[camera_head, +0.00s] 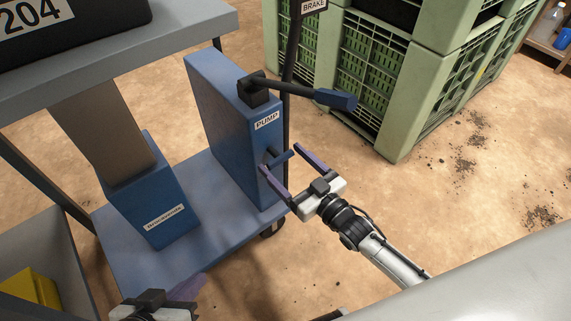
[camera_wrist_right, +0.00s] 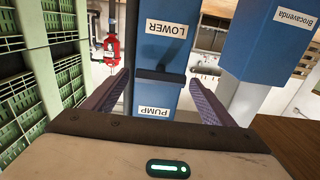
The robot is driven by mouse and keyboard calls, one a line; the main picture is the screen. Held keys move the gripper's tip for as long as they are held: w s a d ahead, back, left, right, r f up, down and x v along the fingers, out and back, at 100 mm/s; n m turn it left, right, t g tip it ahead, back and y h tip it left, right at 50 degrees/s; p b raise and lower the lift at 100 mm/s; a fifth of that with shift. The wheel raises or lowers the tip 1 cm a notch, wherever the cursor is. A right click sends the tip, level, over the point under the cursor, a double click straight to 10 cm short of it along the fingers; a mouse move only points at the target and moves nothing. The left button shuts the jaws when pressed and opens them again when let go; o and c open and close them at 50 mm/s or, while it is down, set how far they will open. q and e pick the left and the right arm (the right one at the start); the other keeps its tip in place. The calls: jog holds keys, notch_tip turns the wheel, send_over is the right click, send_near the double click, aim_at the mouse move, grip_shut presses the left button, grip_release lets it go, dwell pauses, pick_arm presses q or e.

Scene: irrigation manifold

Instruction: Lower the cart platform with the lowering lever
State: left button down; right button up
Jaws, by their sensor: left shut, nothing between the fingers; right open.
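The blue pump housing (camera_head: 228,120) stands on the cart's blue base (camera_head: 215,225). The short lowering lever (camera_head: 281,156) sticks out of its side, below the PUMP label. In the right wrist view the lever (camera_wrist_right: 160,76) is a dark bar under an upside-down LOWER label (camera_wrist_right: 167,28). My right gripper (camera_head: 280,160) is open, with its purple fingers on either side of the lever; contact cannot be told. The cart platform (camera_head: 130,60) is raised above the base on its column. My left gripper (camera_head: 187,287) is shut and empty at the bottom edge, partly cut off.
A longer pump handle (camera_head: 305,92) juts right from the housing top, above my right gripper. Green crates (camera_head: 385,85) stand behind. A black box marked 204 (camera_head: 60,25) sits on the platform. A grey bin with something yellow (camera_head: 30,287) is at lower left. Floor at right is clear.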

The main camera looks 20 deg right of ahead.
jog(key=shift+c, duration=0.3)
jog(key=c, duration=1)
